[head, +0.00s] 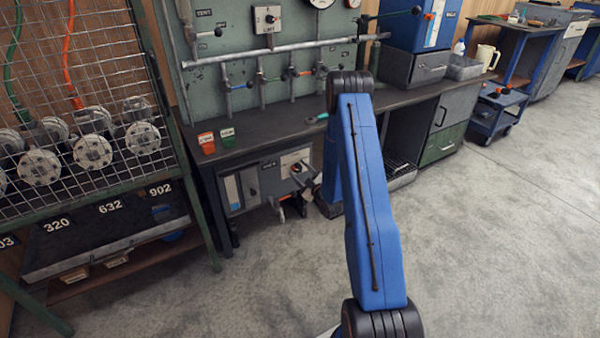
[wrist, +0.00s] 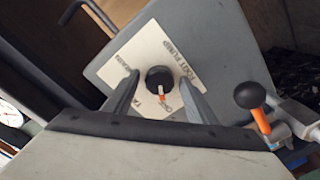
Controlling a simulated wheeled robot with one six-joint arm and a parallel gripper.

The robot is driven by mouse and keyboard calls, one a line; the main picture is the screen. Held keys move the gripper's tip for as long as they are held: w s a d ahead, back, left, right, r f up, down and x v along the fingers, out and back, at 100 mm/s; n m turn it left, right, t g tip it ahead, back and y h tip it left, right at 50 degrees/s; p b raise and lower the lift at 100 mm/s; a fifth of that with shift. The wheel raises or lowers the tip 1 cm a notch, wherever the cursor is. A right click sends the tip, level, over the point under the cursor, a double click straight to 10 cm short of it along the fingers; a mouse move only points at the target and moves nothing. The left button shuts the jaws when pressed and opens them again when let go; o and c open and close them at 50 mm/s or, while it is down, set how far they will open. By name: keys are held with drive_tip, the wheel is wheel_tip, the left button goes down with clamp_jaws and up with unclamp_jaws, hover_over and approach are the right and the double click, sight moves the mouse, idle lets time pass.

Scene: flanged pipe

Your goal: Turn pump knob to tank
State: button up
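The pump knob (wrist: 159,78) is round and black with an orange pointer. It sits on a white plate (wrist: 148,52) marked FOOT PUMP, on a grey box face. The pointer aims toward the bottom of the wrist view, at a small label that looks like OFF. A label starting "TA" is partly hidden at the lower left of the plate. My gripper (wrist: 159,82) is open, with one finger on each side of the knob and visible gaps to it. In the head view my gripper (head: 303,174) is in front of the pump box (head: 247,186) under the bench; the knob is hard to make out there.
A lever with a black ball and orange stem (wrist: 254,105) stands right of my gripper in the wrist view. The workbench top (head: 270,138) is above the pump box, with red (head: 206,143) and green (head: 227,137) containers. Open floor (head: 500,240) lies to the right.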

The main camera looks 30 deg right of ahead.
drive_tip(key=c, duration=0.9)
drive_tip(key=shift+m, duration=0.4)
drive_tip(key=m, duration=0.4)
drive_tip(key=shift+m, duration=0.4)
drive_tip(key=m, duration=0.6)
drive_tip(key=o, duration=1.1)
